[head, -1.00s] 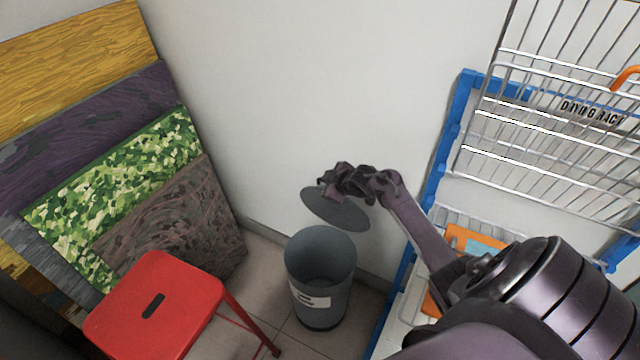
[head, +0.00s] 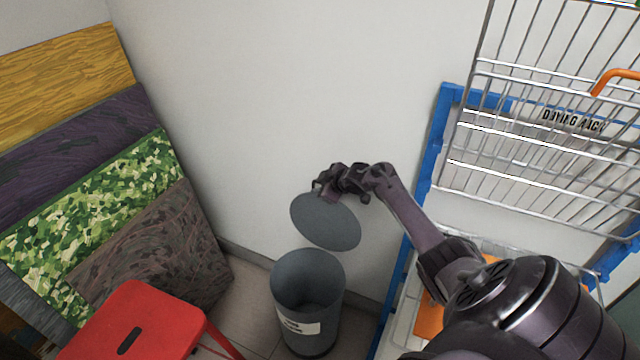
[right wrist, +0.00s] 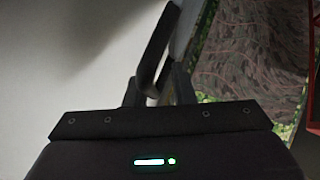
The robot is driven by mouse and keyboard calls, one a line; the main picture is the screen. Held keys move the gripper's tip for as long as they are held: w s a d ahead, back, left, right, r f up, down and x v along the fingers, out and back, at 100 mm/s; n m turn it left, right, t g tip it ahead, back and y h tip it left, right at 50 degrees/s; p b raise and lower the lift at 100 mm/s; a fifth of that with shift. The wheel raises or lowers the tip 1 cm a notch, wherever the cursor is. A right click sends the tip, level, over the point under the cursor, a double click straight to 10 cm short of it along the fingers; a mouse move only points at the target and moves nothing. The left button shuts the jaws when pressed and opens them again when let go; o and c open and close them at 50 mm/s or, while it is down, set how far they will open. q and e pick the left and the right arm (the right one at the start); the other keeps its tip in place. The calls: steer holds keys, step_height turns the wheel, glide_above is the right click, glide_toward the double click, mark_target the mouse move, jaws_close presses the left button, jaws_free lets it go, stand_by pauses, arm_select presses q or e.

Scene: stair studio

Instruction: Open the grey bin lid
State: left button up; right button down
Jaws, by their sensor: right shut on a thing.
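The grey bin (head: 309,300) stands on the floor by the wall, with its mouth open and a white label on its front. Its round grey lid (head: 326,220) is off the bin and hangs tilted above the mouth. My right gripper (head: 322,188) is at the lid's upper edge, shut on the lid's handle, which is mostly hidden by the fingers. In the right wrist view the fingers close around a dark handle (right wrist: 152,52), with a sliver of the lid (right wrist: 184,28) beside it. My left gripper is not in view.
A red stool (head: 135,325) stands left of the bin. Several painted boards (head: 150,250) lean against the wall at the left. A blue-framed drying rack (head: 432,150) stands at the right, close to my right arm. The wall above the bin is bare.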

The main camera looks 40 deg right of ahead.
steer(key=c, duration=1.6)
jaws_free()
steer(key=shift+o, duration=0.5)
steer(key=shift+w+f, duration=0.1)
steer(key=shift+w, duration=0.05)
steer(key=shift+s+r, duration=0.4)
steer(key=shift+s, duration=0.15)
steer(key=p+v, duration=0.1)
steer(key=v, duration=0.5)
steer(key=shift+s+r, duration=0.15)
steer(key=shift+r, duration=0.05)
